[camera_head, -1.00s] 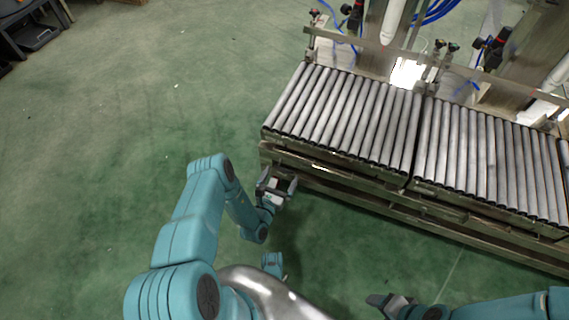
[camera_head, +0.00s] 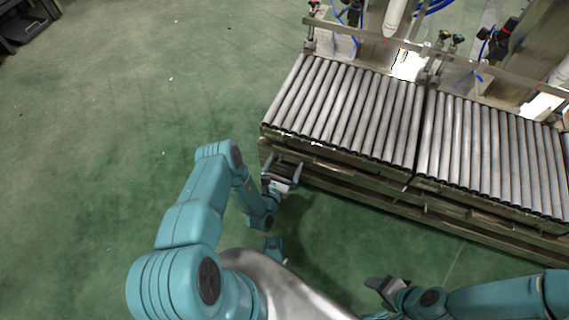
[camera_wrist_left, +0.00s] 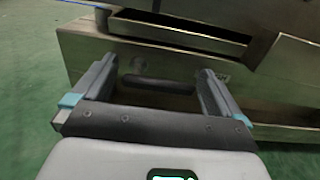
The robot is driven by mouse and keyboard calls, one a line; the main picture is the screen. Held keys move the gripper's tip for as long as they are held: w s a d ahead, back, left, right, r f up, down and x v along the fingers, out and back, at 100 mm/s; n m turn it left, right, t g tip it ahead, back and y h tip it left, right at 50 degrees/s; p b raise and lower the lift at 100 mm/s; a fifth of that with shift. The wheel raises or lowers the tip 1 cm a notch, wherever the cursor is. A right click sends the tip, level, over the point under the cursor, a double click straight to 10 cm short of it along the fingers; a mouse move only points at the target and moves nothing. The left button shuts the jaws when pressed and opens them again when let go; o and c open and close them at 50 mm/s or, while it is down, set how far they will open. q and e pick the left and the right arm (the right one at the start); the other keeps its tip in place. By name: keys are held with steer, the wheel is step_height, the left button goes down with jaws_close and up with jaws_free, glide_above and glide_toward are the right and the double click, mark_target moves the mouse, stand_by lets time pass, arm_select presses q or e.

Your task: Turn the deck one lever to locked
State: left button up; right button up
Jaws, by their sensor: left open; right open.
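The roller deck (camera_head: 345,108) stands right of centre in the head view, with a metal side frame facing me. In the left wrist view a dark horizontal bar (camera_wrist_left: 158,85) lies against the frame's face (camera_wrist_left: 190,62), between my fingers; it looks like the lever, but its setting cannot be read. My left gripper (camera_head: 282,170) is open at the deck's near left corner. Its two fingers (camera_wrist_left: 156,72) stand either side of the bar, and contact cannot be told. My right gripper (camera_head: 376,290) is open and empty, low and right of centre, apart from the deck.
A second roller deck (camera_head: 495,150) adjoins on the right. Metal posts, a rail and blue hoses (camera_head: 435,8) stand behind the decks. Green floor (camera_head: 110,150) is clear on the left. Dark shelving (camera_head: 25,22) stands at the far upper left.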

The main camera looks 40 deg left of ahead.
arm_select(q)
steer(key=c, duration=0.8)
steer(key=shift+c, duration=0.9)
steer(key=shift+m, duration=0.3)
steer(key=m, duration=0.2)
steer(key=f+m, duration=0.1)
steer(key=shift+m+p, duration=0.35)
steer(key=shift+m, duration=0.05)
steer(key=m, duration=0.4)
steer(key=shift+a+f, duration=0.3)
steer(key=shift+f, duration=0.1)
steer(key=shift+s+a+f+m+p, duration=0.15)
steer(key=shift+a+m+p, duration=0.15)
steer(key=shift+m, duration=1.3)
steer(key=shift+a+f+m+p, duration=0.1)
steer(key=shift+a+m+p, duration=0.25)
steer(key=shift+m, duration=1.25)
steer(key=shift+s+a+f+m+p, duration=0.15)
steer(key=shift+m+p, duration=0.25)
steer(key=shift+m, duration=1.2)
